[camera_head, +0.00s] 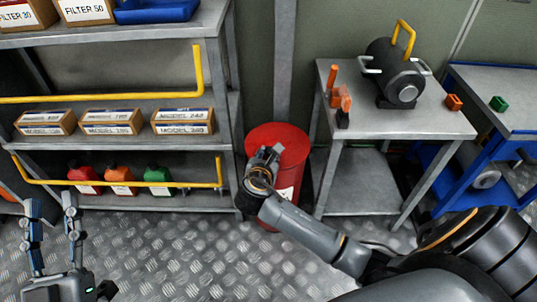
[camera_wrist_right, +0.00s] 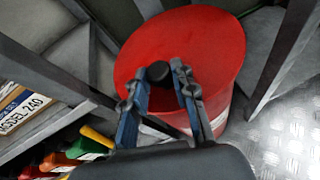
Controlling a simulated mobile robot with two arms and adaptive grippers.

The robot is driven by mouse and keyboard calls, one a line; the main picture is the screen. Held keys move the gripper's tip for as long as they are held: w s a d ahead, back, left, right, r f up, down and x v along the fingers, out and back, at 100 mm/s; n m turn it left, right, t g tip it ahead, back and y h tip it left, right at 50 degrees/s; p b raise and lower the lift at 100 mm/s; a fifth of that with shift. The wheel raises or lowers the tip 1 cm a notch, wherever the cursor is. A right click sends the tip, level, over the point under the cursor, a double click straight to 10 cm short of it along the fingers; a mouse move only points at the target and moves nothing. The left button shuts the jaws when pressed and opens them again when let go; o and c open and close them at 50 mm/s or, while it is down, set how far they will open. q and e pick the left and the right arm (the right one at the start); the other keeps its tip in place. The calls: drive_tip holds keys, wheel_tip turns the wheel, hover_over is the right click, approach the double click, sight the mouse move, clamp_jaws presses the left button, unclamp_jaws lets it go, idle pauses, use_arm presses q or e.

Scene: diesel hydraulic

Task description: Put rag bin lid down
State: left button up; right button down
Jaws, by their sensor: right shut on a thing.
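The red rag bin (camera_head: 296,185) stands on the floor between the shelf and the grey table. Its round red lid (camera_head: 290,134) is at the top of the bin, and it also shows in the right wrist view (camera_wrist_right: 205,40). My right gripper (camera_head: 272,152) is over the lid and shut on its black knob (camera_wrist_right: 158,71). I cannot tell whether the lid rests fully on the rim; my gripper hides part of it. My left gripper (camera_head: 52,203) is open and empty at the lower left, apart from the bin.
The metal shelf (camera_head: 120,133) with yellow rails, boxes and colored bottles (camera_head: 120,175) stands left of the bin. The grey table (camera_head: 440,122) on the right holds a dark motor-like unit (camera_head: 393,75) and orange items (camera_head: 340,97). The diamond-plate floor (camera_head: 190,245) in front is clear.

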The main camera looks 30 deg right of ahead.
use_arm(q)
drive_tip(key=shift+s+r, duration=0.2)
drive_tip(key=shift+r, duration=0.1)
use_arm(e)
drive_tip(key=shift+f, duration=0.6)
drive_tip(key=c, duration=1)
unclamp_jaws()
use_arm(q)
drive_tip(key=shift+t, duration=0.3)
drive_tip(key=shift+r, duration=0.1)
use_arm(e)
drive_tip(key=shift+f, duration=0.1)
